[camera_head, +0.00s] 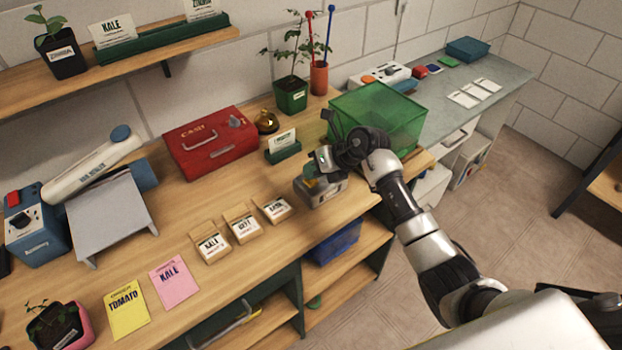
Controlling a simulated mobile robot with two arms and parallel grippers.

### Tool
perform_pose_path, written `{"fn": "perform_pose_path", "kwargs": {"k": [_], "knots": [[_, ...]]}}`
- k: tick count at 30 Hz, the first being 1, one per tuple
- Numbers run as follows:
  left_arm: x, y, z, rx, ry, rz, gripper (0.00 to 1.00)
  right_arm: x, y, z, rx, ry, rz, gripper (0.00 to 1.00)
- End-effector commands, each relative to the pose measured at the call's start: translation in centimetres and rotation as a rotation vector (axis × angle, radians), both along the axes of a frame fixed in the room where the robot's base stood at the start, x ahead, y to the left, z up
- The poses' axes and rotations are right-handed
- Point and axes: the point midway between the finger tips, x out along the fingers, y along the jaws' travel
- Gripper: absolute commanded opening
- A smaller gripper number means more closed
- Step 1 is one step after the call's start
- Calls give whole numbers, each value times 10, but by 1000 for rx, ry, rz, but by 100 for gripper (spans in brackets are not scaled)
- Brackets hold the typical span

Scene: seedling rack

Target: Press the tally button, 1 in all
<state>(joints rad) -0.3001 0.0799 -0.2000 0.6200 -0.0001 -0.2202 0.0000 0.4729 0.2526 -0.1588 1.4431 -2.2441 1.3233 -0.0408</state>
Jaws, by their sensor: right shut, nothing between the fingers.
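A small grey box-like device (324,193) stands near the front edge of the wooden bench, right of the seed packets; it looks like the tally counter. My right gripper (313,170) is shut and empty, right over the top of this device. The gripper hides part of the device's top, so the button does not show clearly. I cannot tell whether the fingertips touch it. My left gripper is not in view.
A green clear bin (388,112) stands behind my right arm. A red cash box (209,142), a brass bell (266,121) and a green card holder (283,152) are behind and left. Seed packets (243,227) lie left of the device.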

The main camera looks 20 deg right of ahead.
Motion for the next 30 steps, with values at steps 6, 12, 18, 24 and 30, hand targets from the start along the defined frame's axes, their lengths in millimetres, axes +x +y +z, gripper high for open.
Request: {"fn": "perform_pose_path", "kwargs": {"k": [6,12,18,24,30], "knots": [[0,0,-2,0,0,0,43,0,0,-4,-1,2,0,0],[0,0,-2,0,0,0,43,0,0,-4,-1,2,0,0],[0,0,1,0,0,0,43,0,0,0,-2,2,1,0],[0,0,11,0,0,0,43,0,0,12,-2,2,1,0],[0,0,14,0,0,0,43,0,0,16,0,2,0,0]]}}
